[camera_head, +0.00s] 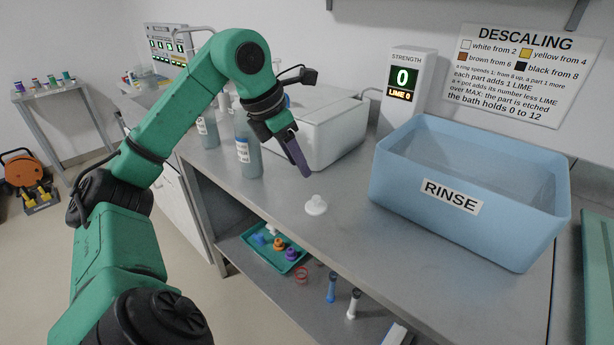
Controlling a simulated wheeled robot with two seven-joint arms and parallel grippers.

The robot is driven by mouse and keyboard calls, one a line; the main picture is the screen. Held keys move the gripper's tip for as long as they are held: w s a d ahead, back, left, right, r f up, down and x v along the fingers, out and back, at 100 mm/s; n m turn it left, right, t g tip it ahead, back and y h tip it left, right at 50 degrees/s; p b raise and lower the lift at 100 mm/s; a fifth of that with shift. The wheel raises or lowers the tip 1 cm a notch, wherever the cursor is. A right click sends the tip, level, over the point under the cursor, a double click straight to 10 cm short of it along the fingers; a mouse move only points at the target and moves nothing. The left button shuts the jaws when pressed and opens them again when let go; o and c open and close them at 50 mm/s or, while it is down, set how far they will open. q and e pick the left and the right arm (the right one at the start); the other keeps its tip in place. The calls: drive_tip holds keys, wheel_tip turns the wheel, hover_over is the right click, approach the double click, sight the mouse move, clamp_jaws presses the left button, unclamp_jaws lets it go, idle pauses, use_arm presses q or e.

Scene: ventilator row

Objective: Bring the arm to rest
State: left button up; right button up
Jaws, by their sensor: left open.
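My left arm comes in from the lower left, bends high at its elbow and reaches down over the grey bench (281,200). My left gripper (302,170) is open and empty, its dark fingers pointing down above the bench top. A small white part (316,205) stands on the bench just below and right of the fingertips, apart from them.
A blue RINSE tub (400,182) stands at the right. A white box (330,135), a strength display (403,85) and labelled bottles (247,150) stand behind. A teal tray (262,254) with coloured parts lies on the lower shelf. The bench front is clear.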

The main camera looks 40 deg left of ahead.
use_arm(q)
drive_tip(key=shift+s+a+r, duration=0.1)
drive_tip(key=shift+s+r, duration=0.1)
drive_tip(key=shift+r, duration=0.2)
